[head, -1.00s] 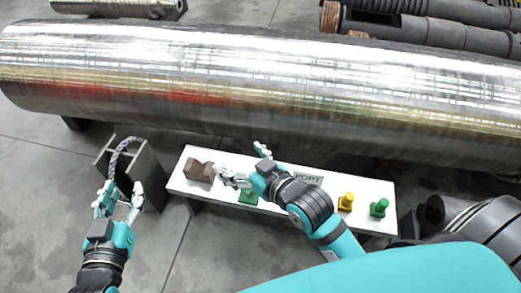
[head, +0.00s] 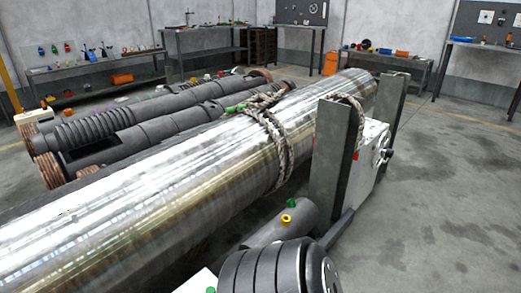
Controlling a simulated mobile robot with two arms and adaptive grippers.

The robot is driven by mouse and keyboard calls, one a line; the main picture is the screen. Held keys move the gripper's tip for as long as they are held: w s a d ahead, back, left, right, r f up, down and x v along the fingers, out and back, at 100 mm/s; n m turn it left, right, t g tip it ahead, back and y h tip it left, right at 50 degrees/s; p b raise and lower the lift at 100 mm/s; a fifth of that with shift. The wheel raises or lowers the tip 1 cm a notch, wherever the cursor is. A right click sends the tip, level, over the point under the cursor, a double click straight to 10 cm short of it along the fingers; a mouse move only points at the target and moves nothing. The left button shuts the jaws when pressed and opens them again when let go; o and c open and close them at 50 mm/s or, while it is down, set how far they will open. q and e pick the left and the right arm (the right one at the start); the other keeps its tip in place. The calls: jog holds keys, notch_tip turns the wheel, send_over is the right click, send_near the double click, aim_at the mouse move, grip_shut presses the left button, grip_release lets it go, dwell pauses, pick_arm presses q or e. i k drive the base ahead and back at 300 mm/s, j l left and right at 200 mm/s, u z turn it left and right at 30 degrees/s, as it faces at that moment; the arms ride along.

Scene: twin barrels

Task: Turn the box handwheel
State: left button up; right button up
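A pale grey box (head: 368,172) stands between two upright dark steel plates, right of the big shiny barrel. A small dark round part, which looks like the handwheel (head: 384,156), sits on its right-hand face. It is seen at a steep angle, and its spokes and rim are too small to make out. Small red parts show beside it. Neither of my grippers is in view, so their distance from the box and whether they are open or shut do not show.
The long shiny barrel (head: 150,170) crosses the view, with a rope (head: 280,140) around it. A near steel plate (head: 331,150) partly hides the box. A black ribbed cylinder (head: 275,270) lies in front. Open floor (head: 450,200) lies right of the box.

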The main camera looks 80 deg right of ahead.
aim_at(389, 152)
jog(key=z, duration=3.55)
jog(key=i+l+z, duration=0.4)
jog(key=i, duration=0.25)
jog(key=i+z, duration=0.35)
jog(key=i, duration=1.5)
jog(key=i+l+u, duration=0.15)
jog(key=i+u, duration=0.3)
jog(key=i+l+u, duration=0.4)
jog(key=i, duration=0.15)
jog(key=j, duration=0.1)
